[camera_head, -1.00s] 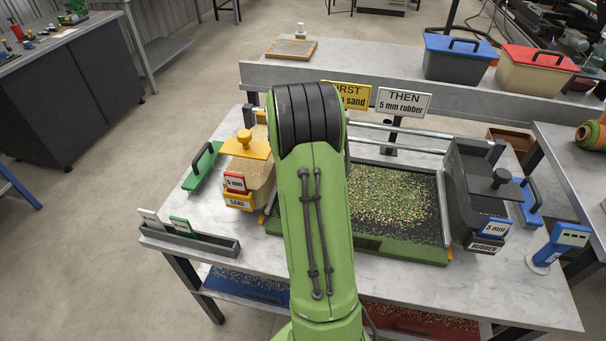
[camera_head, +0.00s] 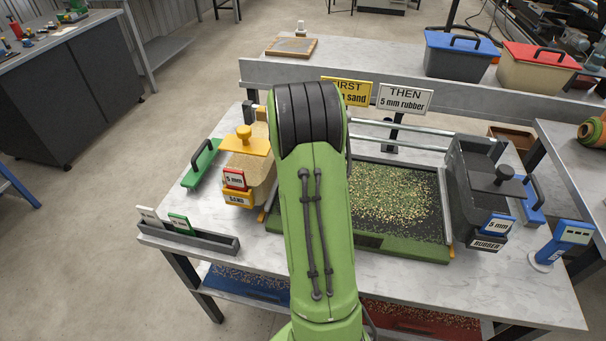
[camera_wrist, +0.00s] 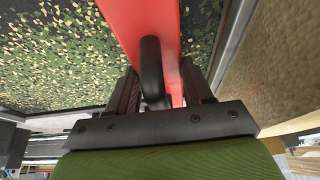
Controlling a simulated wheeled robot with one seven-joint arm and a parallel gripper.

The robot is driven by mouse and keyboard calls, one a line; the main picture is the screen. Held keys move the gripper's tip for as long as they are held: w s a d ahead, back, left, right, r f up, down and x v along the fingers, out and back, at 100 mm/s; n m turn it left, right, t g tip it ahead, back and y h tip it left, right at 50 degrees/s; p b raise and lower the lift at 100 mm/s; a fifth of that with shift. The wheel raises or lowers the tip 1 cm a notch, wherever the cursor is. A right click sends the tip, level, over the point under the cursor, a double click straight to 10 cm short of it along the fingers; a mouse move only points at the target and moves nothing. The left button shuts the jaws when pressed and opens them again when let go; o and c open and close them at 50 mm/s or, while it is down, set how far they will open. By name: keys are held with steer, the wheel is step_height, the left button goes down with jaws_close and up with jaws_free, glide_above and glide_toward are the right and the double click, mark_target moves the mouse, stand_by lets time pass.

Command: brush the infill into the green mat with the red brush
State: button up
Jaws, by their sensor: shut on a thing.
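My gripper (camera_wrist: 158,88) is shut on the black handle of the red brush (camera_wrist: 145,16) in the wrist view. The speckled mat also shows there (camera_wrist: 50,62), to the left of the brush. My arm hides the gripper and brush in the head view. Whether the bristles touch the mat is hidden.
A sand hopper (camera_head: 247,172) stands left of the mat and a dark rubber hopper (camera_head: 478,190) right of it. Rails run behind.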

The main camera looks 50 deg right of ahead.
steer(key=s+d, duration=0.1)
steer(key=s, duration=0.2)
steer(key=s+d+b, duration=0.1)
steer(key=s, duration=0.1)
steer(key=shift+s+d, duration=0.15)
steer(key=shift+d, duration=0.2)
steer(key=shift+w+a, duration=0.5)
steer(key=shift+w, duration=0.5)
steer(key=shift+w+a, duration=0.5)
steer(key=shift+w, duration=0.45)
steer(key=shift+w+a, duration=0.5)
steer(key=shift+w, duration=0.5)
steer(key=s+d, duration=0.5)
steer(key=s, duration=0.4)
steer(key=s+d+b, duration=0.1)
steer(key=s+d, duration=0.3)
steer(key=s, duration=0.6)
steer(key=s+d, duration=0.5)
steer(key=s, duration=0.4)
steer(key=shift+s+d, duration=0.3)
